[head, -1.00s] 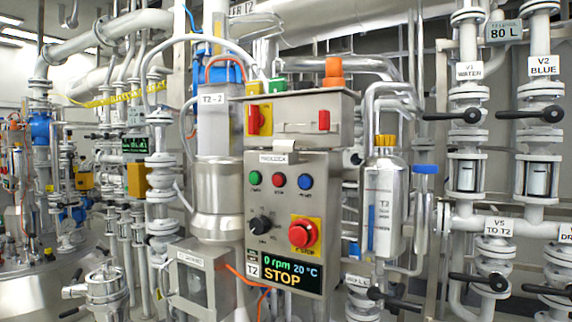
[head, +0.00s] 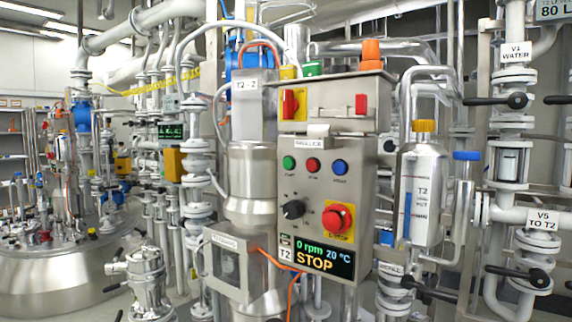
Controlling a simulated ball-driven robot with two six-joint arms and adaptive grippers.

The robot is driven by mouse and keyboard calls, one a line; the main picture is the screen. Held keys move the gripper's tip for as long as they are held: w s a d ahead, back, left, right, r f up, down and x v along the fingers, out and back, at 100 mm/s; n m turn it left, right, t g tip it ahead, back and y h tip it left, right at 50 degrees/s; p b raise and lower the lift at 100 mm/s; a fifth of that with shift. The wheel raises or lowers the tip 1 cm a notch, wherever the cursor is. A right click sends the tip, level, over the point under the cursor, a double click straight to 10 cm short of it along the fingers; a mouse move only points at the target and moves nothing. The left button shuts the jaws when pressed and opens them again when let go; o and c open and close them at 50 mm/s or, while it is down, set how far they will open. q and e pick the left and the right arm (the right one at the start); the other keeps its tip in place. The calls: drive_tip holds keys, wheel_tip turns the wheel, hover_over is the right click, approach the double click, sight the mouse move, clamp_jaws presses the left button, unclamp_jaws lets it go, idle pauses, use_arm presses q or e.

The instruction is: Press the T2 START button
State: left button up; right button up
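The T2 control box (head: 324,180) is a grey metal panel in the middle of the head view. A row of three small round buttons sits on its upper front: a green button (head: 289,162) at left, a red one (head: 313,165) in the middle and a blue one (head: 340,167) at right. Their labels are too small to read surely. Below are a black knob (head: 293,209) and a large red stop button (head: 337,217) on yellow. The T2 display (head: 323,258) reads 0 rpm, 20 °C, STOP. Neither gripper shows in the view.
A large steel vessel (head: 60,285) stands at left. An orange cable hangs below the panel.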

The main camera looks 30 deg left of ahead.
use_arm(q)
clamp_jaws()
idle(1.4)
